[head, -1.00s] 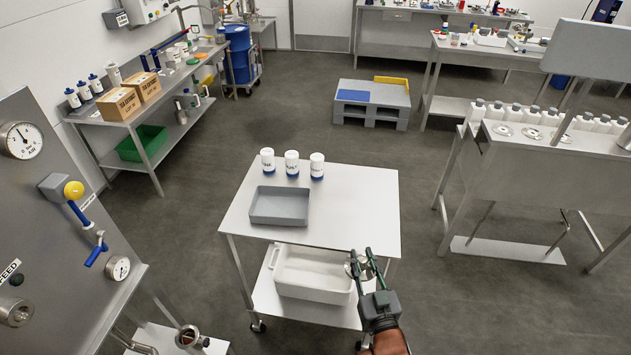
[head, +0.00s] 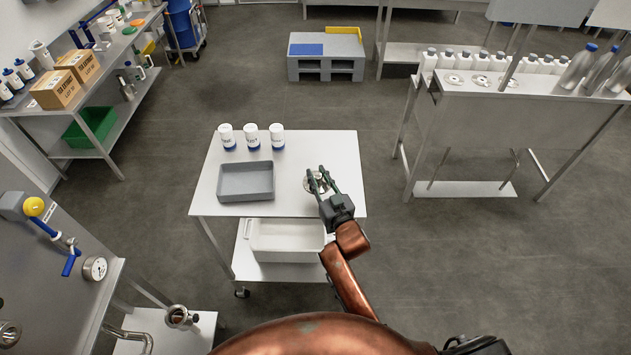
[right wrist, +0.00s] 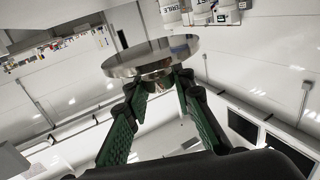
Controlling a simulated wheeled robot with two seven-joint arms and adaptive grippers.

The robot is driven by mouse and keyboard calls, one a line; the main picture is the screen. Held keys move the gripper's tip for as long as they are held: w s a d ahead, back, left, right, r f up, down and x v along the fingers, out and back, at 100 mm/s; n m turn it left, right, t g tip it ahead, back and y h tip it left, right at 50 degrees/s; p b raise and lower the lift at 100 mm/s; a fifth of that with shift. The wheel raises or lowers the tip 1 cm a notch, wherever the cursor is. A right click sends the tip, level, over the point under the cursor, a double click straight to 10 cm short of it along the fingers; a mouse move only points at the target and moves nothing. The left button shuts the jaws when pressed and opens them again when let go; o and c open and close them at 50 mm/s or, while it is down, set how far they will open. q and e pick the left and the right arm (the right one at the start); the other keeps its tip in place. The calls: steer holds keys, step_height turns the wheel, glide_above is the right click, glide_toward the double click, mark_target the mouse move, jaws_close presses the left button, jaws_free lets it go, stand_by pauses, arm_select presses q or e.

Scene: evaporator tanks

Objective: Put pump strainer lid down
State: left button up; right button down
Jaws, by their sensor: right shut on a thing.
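The pump strainer lid is a round shiny steel disc (head: 313,182). It is over the right part of the steel cart's top (head: 285,202). My right gripper (head: 324,183) is shut on the lid, with its green fingers at the lid's near side. The right wrist view shows the lid (right wrist: 150,58) at the fingertips of the right gripper (right wrist: 155,85). I cannot tell whether the lid touches the cart top or hangs just above it. My left gripper is not in view.
A grey tray (head: 246,196) lies left of the lid, with several white jars (head: 251,139) behind it. The cart top around the lid is clear. A white bin (head: 287,250) sits on the lower shelf. An open steel port (head: 180,317) is at lower left.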

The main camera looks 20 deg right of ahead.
mark_target(318, 176)
steer(key=w+f, duration=0.1)
steer(key=f, duration=0.1)
steer(key=w+d+f, duration=0.1)
steer(key=w+f, duration=0.1)
steer(key=shift+w+f+b, duration=0.25)
steer(key=shift+f+b, duration=0.05)
steer(key=shift+b, duration=0.05)
steer(key=shift+f, duration=1.45)
steer(key=shift+f, duration=0.15)
steer(key=c, duration=1.7)
jaws_free()
steer(key=shift+o, duration=0.2)
